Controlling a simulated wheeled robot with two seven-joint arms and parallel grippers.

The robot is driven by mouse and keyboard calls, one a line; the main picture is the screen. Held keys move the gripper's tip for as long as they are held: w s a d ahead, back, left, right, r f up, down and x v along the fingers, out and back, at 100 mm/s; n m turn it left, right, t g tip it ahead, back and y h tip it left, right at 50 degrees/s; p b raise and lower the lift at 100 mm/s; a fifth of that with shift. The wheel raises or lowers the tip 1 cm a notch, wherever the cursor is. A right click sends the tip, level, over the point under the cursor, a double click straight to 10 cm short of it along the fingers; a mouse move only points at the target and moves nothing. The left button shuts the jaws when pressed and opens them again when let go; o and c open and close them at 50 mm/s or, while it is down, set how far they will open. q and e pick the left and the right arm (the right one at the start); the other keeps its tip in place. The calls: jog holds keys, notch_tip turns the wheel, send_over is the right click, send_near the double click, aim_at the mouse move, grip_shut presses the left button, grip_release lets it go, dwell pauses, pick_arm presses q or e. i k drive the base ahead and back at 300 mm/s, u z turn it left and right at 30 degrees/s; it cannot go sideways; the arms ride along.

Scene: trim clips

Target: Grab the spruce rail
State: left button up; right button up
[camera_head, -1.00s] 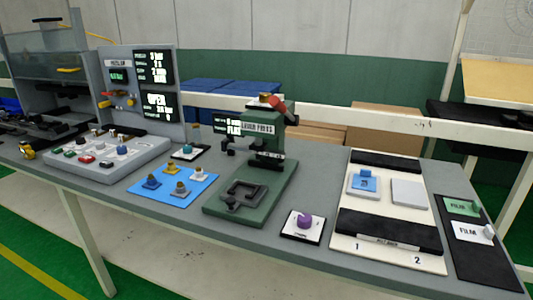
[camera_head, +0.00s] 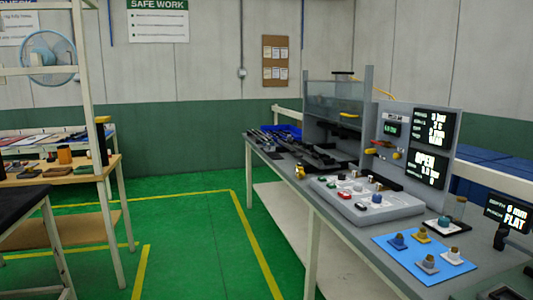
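I cannot make out a spruce rail for certain. Several long dark bars (camera_head: 300,148) lie at the far end of the grey workbench (camera_head: 376,242); they are too small to tell apart. On the wooden table (camera_head: 62,178) at the left lie several small flat brown and dark pieces, also too small to name. Neither of my grippers is in view.
The grey bench holds a glass-walled tank (camera_head: 334,100), a panel with displays (camera_head: 433,133), a button console (camera_head: 367,200) and a blue mat (camera_head: 436,262) with several knobs. A dark-topped table (camera_head: 20,205) stands at the near left. Green floor (camera_head: 195,240) between the tables is clear.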

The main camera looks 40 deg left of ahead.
aim_at(305, 148)
jog(key=u, duration=1.9)
jog(key=i, duration=7.3)
jog(key=z, duration=3.2)
jog(key=i, duration=0.1)
jog(key=u, duration=0.2)
